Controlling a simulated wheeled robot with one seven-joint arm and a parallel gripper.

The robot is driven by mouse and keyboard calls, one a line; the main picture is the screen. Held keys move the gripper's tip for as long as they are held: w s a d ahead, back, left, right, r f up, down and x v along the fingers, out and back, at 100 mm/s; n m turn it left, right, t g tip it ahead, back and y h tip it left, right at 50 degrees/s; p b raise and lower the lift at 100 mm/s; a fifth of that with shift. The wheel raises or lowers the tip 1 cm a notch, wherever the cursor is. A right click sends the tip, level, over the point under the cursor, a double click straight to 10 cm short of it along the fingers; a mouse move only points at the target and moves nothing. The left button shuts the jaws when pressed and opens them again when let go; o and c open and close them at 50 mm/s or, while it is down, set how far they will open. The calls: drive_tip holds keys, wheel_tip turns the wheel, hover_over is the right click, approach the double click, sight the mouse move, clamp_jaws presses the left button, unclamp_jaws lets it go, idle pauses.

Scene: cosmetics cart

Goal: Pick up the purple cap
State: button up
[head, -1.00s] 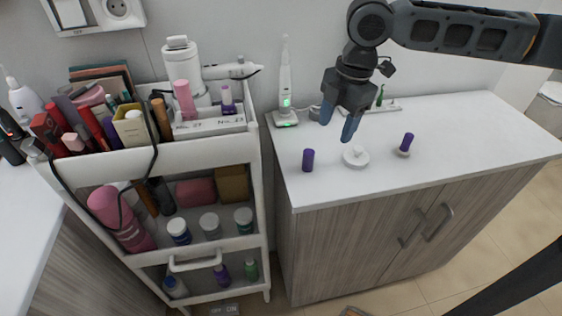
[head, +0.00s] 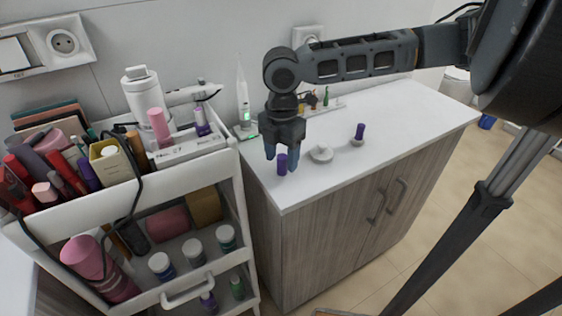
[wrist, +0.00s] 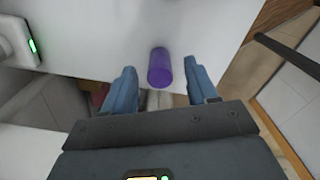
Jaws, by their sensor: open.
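The purple cap (head: 282,164) is a small upright cylinder on the white counter top, near its front left corner. My gripper (head: 283,156) is above it in the head view, fingers pointing down on either side of it. In the wrist view the purple cap (wrist: 160,68) lies between the two blue fingertips of my gripper (wrist: 160,82), slightly beyond them. The fingers are open, with a visible gap between each and the cap. A second purple piece (head: 360,131) stands on a small pale base farther right on the counter.
A round white item (head: 321,153) sits just right of the cap. An electric toothbrush on a lit charger (head: 245,130) stands at the back left. The cosmetics cart (head: 190,229) is left of the counter. The counter's right part is clear.

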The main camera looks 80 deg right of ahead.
drive_tip(key=shift+f, duration=1.15)
clamp_jaws()
